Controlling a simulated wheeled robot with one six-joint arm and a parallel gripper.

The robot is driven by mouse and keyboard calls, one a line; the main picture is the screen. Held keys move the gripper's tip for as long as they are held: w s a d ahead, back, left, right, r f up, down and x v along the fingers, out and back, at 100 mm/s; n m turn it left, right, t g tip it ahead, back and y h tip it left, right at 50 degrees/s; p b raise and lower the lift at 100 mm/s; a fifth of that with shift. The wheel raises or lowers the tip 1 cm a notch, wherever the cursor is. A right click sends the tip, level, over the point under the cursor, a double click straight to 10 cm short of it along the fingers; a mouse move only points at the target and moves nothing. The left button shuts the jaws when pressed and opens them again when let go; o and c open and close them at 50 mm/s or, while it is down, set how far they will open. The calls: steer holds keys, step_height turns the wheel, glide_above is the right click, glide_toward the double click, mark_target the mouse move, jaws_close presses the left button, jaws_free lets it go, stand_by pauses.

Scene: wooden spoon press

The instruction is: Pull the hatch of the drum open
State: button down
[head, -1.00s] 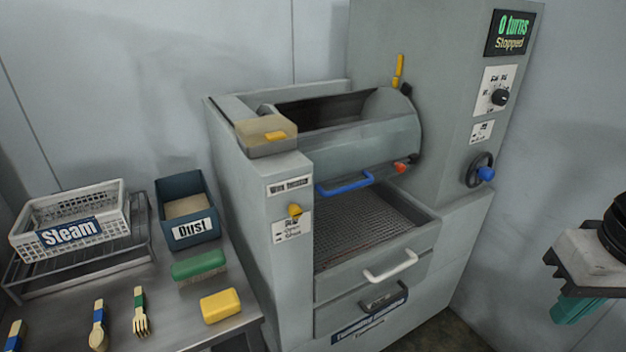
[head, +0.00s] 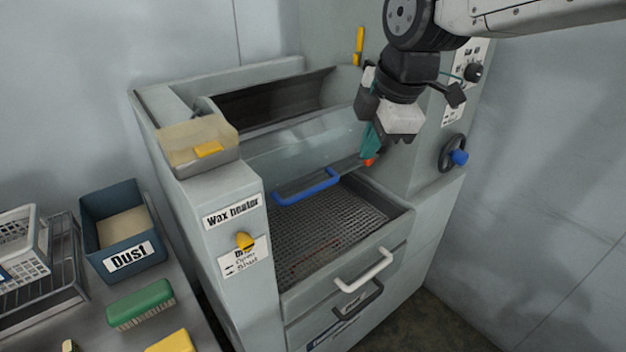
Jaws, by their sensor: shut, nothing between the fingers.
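The drum (head: 300,142) is a grey cylinder lying across the machine's housing, with a dark hollow behind its upper edge. A blue bar handle (head: 306,189) runs along the lower front edge of its curved front panel. A small red-orange piece (head: 369,162) sits at the panel's lower right corner. My gripper (head: 370,143) is shut and empty, with teal fingers pointing down at the drum's right end. Its tips are just above the red-orange piece, partly covering that area, and right of the blue handle. I cannot tell whether they touch it.
Below the drum is an open mesh-bottomed drawer (head: 330,228) with a white handle (head: 364,271). A wax heater box (head: 198,142) stands at left. A yellow lever (head: 359,46) and a black handwheel (head: 452,153) flank my arm. A dust bin (head: 122,228) and green brush (head: 141,304) sit front left.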

steer(key=w+a+n, duration=0.4)
steer(key=a+n, duration=0.1)
glide_toward(310, 190)
steer(key=shift+y, duration=0.3)
steer(key=x, duration=0.7)
steer(key=shift+d, duration=0.3)
steer(key=shift+f, duration=0.1)
steer(key=f, duration=0.5)
steer(key=shift+w+a+f, duration=0.15)
steer(key=shift+w+f, duration=0.1)
steer(key=shift+f, duration=0.05)
